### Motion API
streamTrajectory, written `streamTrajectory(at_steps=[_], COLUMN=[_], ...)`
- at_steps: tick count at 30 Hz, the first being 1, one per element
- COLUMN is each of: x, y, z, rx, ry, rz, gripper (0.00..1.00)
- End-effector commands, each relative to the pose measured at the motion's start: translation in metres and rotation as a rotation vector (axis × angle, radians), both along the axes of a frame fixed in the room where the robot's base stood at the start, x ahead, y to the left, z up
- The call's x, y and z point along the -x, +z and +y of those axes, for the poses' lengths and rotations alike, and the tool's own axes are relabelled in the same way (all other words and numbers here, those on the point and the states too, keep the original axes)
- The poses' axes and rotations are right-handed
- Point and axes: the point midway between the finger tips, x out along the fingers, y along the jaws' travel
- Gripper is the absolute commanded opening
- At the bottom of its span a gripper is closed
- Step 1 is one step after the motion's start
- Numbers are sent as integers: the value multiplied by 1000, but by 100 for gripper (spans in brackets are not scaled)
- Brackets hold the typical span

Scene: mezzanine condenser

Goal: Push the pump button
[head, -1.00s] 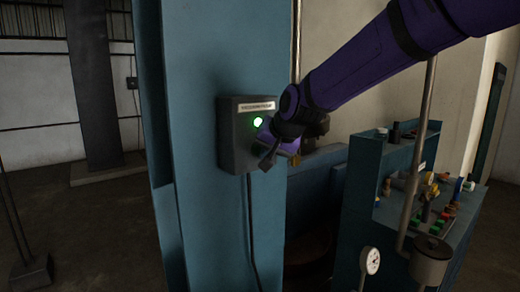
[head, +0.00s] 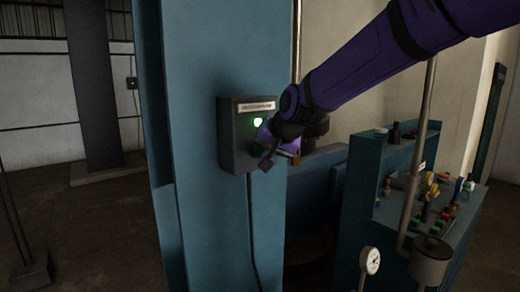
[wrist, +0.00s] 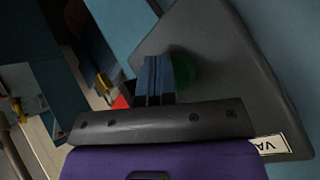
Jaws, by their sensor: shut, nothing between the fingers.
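A dark grey control box (head: 232,140) with a white label (head: 257,106) is fixed to a blue column.
The blue column (head: 200,60) carries the box, and a cable (head: 251,215) hangs below it. Open floor (head: 90,230) lies left of the column.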

Motion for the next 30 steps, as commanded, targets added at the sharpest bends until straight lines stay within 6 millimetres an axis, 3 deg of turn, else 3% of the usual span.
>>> streamTrajectory(at_steps=[30], x=[-8], y=[0], z=[5], rx=[0], ry=[0], rz=[-1], gripper=[0])
